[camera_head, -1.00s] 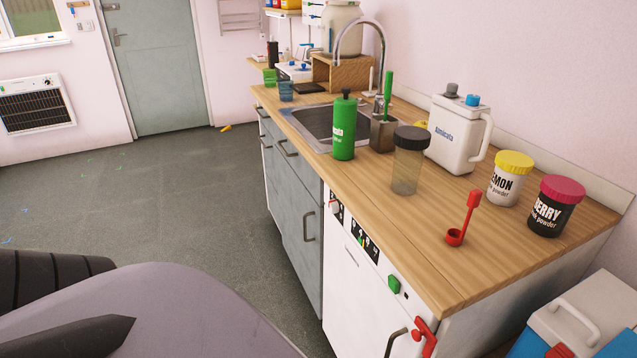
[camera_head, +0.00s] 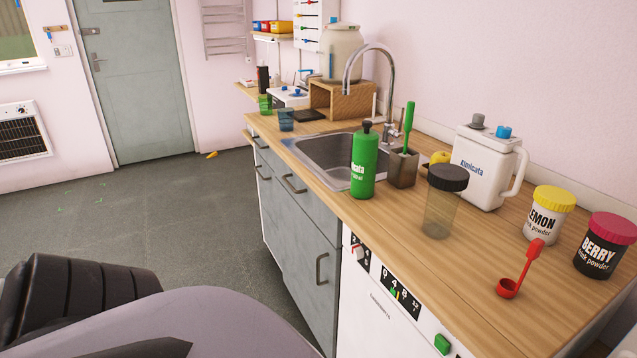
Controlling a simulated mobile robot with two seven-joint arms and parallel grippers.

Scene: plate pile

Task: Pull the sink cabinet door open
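The grey sink cabinet door (camera_head: 303,272) is below the counter, under the sink (camera_head: 325,152). It looks shut, with a dark vertical bar handle (camera_head: 321,270) near its right edge. A grey drawer front (camera_head: 310,202) with its own handle (camera_head: 293,184) is above it. Neither of my grippers shows clearly in the head view; only parts of my own body fill the bottom left. The lowest part of the cabinet is hidden by my body.
A white appliance (camera_head: 375,320) with dials stands right of the cabinet. On the wooden counter (camera_head: 400,225) are a green bottle (camera_head: 363,165), a dark-lidded shaker (camera_head: 442,205), a white jug (camera_head: 485,165), two powder tubs and a red scoop (camera_head: 515,275). The floor left of the cabinet is mostly clear.

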